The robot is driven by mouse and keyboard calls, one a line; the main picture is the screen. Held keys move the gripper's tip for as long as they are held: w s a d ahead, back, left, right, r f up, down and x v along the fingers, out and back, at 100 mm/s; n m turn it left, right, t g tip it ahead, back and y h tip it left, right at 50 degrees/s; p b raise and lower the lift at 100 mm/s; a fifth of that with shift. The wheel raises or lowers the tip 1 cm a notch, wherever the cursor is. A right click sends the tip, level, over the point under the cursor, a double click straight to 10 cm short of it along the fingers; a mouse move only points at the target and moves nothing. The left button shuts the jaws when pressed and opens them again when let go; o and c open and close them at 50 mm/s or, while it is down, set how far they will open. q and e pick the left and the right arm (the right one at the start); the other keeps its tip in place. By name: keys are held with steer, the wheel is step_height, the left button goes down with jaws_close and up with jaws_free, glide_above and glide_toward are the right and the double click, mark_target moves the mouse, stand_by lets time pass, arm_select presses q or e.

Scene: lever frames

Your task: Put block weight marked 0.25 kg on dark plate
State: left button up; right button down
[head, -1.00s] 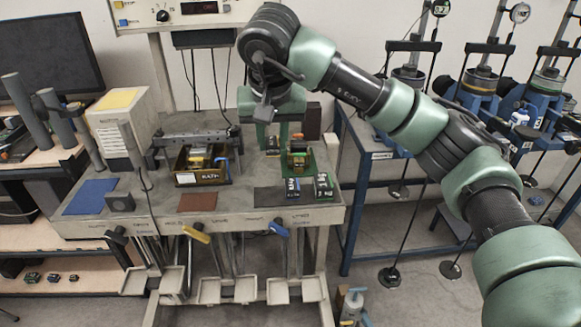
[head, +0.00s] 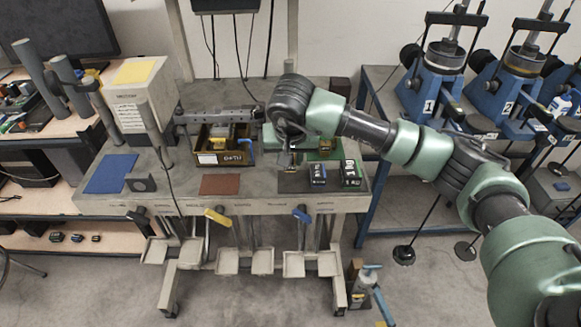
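The dark plate (head: 292,186) lies at the right front of the grey table. The marks are too small to read, so I cannot tell which block is the 0.25 kg one. My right gripper (head: 284,160) points down above the back of the dark plate, left of the black blocks. It is small and dark, and I see nothing clearly held. My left gripper is out of view.
A green plate (head: 322,156) with a brownish block (head: 326,145) lies behind the black blocks. A labelled wooden tray (head: 228,158) holds blocks. A red-brown plate (head: 220,185) and blue plate (head: 110,174) lie leftward. Blue machines (head: 436,85) stand at right.

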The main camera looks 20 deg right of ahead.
mark_target(290, 171)
steer(key=shift+s+f, duration=0.15)
steer(key=shift+f, duration=0.35)
step_height(290, 171, down, 3)
steer(key=shift+f+p, duration=0.1)
steer(key=shift+p, duration=0.45)
steer(key=shift+f, duration=0.3)
steer(key=shift+f+b, duration=0.15)
steer(key=shift+b, duration=0.15)
steer(key=c, duration=1.1)
jaws_free()
steer(key=shift+c, duration=0.2)
